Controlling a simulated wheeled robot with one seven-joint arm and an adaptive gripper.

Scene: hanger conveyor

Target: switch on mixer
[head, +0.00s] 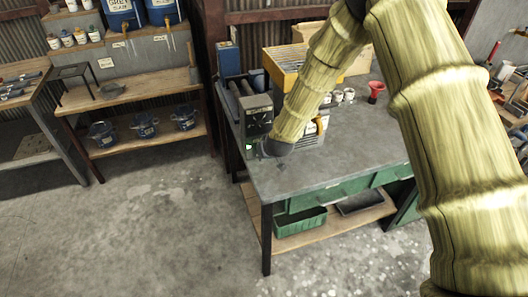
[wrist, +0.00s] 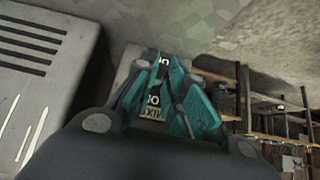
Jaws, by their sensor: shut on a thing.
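The mixer (head: 257,116) is a dark grey machine with rollers at the left end of the workbench. A small green light (head: 249,147) glows low at its front, beside my wrist. My gripper (wrist: 162,64) has teal fingers, close together at the tips, in front of a pale grey panel (wrist: 128,66) with a partly covered label (wrist: 153,101). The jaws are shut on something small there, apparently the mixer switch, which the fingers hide. In the head view my arm hides the gripper's tips.
A grey slotted housing (wrist: 40,50) stands close at left in the wrist view. The workbench (head: 330,165) also holds a yellow box (head: 284,68), a red funnel (head: 376,88) and small cups. Open concrete floor (head: 150,225) lies in front and left.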

